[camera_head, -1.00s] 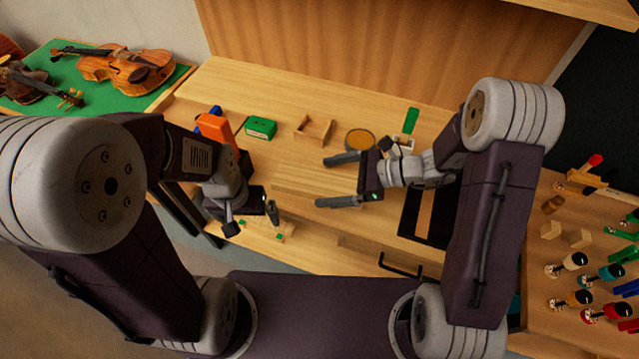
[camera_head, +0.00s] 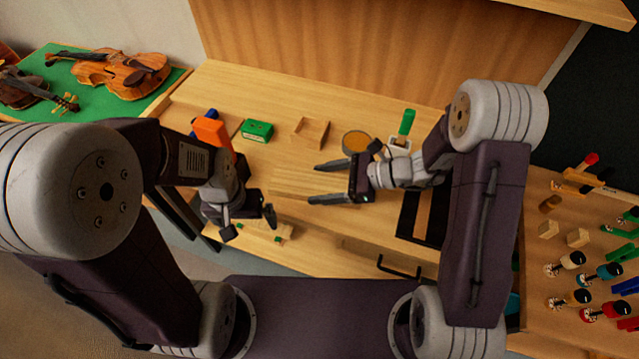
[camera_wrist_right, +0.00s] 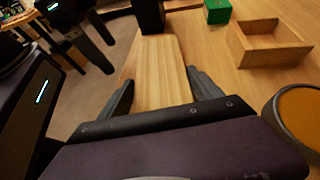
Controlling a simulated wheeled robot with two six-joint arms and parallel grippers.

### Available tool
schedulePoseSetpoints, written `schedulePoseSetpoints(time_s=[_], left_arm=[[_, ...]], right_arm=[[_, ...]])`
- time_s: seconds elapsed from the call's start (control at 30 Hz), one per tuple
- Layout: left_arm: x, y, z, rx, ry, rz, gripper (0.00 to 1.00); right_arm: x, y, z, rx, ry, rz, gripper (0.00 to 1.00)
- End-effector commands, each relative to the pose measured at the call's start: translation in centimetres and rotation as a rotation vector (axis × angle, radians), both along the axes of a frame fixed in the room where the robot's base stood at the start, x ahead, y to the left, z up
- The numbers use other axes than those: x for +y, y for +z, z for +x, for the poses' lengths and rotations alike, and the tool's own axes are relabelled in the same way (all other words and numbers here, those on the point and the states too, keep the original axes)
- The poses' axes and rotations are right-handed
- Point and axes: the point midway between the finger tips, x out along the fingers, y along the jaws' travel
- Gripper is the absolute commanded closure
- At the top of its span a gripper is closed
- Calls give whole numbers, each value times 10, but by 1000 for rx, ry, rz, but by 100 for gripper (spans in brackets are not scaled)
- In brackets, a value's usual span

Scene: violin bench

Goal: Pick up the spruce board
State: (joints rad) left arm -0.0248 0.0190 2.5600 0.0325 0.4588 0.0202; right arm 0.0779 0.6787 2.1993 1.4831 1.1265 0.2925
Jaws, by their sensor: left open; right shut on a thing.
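The spruce board (camera_head: 292,183) is a pale, flat, straight-grained piece near the front edge of the bench. My right gripper (camera_head: 317,183) reaches in from the right and is shut on it, one finger along each long side. In the right wrist view, the board (camera_wrist_right: 160,75) runs straight away between the fingers (camera_wrist_right: 160,92). I cannot tell whether it is lifted off the bench. My left gripper (camera_head: 252,222) is open to the left of the board, over the bench's front edge, and apart from it.
A green box (camera_head: 257,131), an open wooden tray (camera_head: 311,132), a round amber-topped tin (camera_head: 356,142) and an orange tool (camera_head: 212,131) stand behind the board. Violins (camera_head: 122,73) lie on a green mat at the left. Several tools and small bottles crowd the right bench.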

Motion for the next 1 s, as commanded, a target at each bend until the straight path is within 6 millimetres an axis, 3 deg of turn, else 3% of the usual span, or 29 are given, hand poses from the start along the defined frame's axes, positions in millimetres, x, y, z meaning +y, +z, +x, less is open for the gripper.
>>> schedulePoseSetpoints(time_s=[0.17, 0.3, 0.7, 1.0], left_arm=[[0, 4, 0, 0, 0, 0, 0], [0, 11, 0, 0, 0, 0, 0], [0, 23, 0, 0, 0, 0, 0], [0, 26, 0, 0, 0, 0, 0]], right_arm=[[0, 17, 1, -5, 0, 1, 77], [0, 45, 1, -7, 1, 1, 77], [-65, 96, -62, -2, -6, 1, 77], [-83, 110, -82, 0, -1, 2, 77]])
